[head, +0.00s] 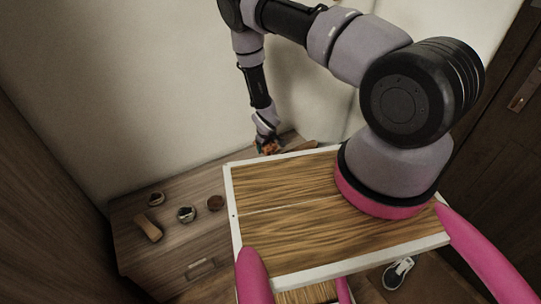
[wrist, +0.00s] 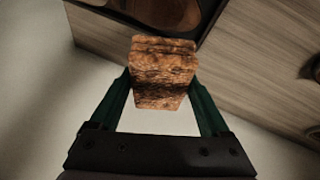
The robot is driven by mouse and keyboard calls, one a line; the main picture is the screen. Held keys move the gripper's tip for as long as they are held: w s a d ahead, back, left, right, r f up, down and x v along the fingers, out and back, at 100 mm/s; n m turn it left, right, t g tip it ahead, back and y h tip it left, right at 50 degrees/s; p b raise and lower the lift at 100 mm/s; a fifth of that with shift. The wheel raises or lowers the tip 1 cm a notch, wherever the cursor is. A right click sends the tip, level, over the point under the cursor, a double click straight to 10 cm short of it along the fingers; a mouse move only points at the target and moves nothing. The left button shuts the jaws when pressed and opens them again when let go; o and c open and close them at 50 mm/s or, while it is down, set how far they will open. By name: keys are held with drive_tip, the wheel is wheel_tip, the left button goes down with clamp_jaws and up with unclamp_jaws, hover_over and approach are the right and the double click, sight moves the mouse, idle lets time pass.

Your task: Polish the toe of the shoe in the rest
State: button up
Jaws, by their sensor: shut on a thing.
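My gripper (head: 268,146) is near the back of the wooden cabinet top, by the wall. In the wrist view its green fingers (wrist: 159,100) are shut on a mottled orange-brown block (wrist: 163,75), perhaps a cloth or sponge. Beyond the block, at the top of the wrist view, is a dark-edged thing with a brown rounded shape (wrist: 165,10) in it; I cannot tell whether this is the shoe in the rest. In the head view a brown thing (head: 303,146) lies just right of my gripper, partly hidden by the wood-slatted panel.
The cabinet top (head: 180,240) carries a light wooden block or brush (head: 149,228), two small dark containers (head: 156,198) (head: 187,214) and a round brown thing (head: 215,203) at left. A dark and white shoe (head: 397,272) is low at right. Walls stand close behind and left.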

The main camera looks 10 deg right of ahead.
drive_tip(key=shift+w+d+f, duration=0.1)
drive_tip(key=shift+d+f, duration=0.2)
drive_tip(key=shift+f, duration=0.8)
drive_tip(key=shift+w+d+f, duration=0.1)
drive_tip(key=shift+d+f, duration=0.25)
drive_tip(key=shift+f, duration=0.7)
drive_tip(key=shift+w+d+f, duration=0.1)
drive_tip(key=shift+d+f, duration=0.2)
drive_tip(key=shift+f, duration=0.8)
drive_tip(key=shift+d+f, duration=0.15)
drive_tip(key=shift+f, duration=0.45)
drive_tip(key=shift+d+f, duration=0.15)
drive_tip(key=shift+f, duration=0.4)
